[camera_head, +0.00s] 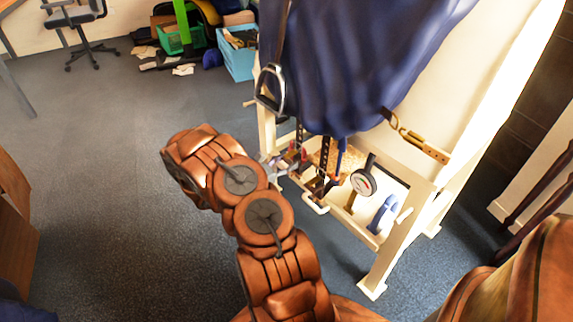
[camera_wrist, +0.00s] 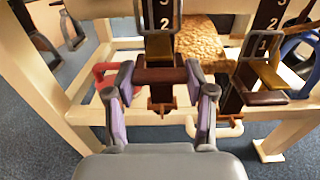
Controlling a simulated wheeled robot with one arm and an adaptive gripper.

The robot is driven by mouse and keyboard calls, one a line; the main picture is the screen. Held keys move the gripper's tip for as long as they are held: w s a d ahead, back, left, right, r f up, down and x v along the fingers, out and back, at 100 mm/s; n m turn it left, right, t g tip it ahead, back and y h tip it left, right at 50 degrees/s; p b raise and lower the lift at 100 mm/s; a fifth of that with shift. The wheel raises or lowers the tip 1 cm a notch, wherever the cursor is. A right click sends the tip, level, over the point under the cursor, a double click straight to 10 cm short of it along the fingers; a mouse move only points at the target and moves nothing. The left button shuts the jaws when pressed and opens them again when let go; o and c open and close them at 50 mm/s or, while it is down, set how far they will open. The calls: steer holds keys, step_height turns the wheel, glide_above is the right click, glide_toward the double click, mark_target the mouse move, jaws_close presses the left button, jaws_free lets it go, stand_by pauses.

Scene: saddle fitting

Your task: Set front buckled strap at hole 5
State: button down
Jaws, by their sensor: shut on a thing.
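My gripper (camera_wrist: 160,88) is shut on a dark brown crosspiece (camera_wrist: 160,75) below a numbered strap (camera_wrist: 161,12). The strap hangs upright and shows the numbers 3 and 2, with a brass buckle (camera_wrist: 158,46) just above the crosspiece. A second numbered strap (camera_wrist: 268,18) hangs to the right, with its own brass buckle (camera_wrist: 262,72) near the number 1. In the head view, my gripper (camera_head: 277,168) reaches the straps under the blue cover (camera_head: 350,60). The strap's lower end is small there. I cannot tell which hole the buckle pin is in.
The cream wooden stand (camera_head: 398,240) surrounds the straps, with posts close on both sides. A round gauge (camera_head: 363,181) and a blue roll (camera_head: 383,213) are at its lower right. A metal stirrup (camera_head: 270,90) hangs at left. The carpet (camera_head: 120,190) left of my arm is clear.

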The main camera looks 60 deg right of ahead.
step_height(320, 180, up, 7)
steer(key=shift+r+p, duration=0.1)
steer(key=shift+p, duration=0.75)
steer(key=shift+c, duration=2)
jaws_free()
steer(key=v, duration=1.2)
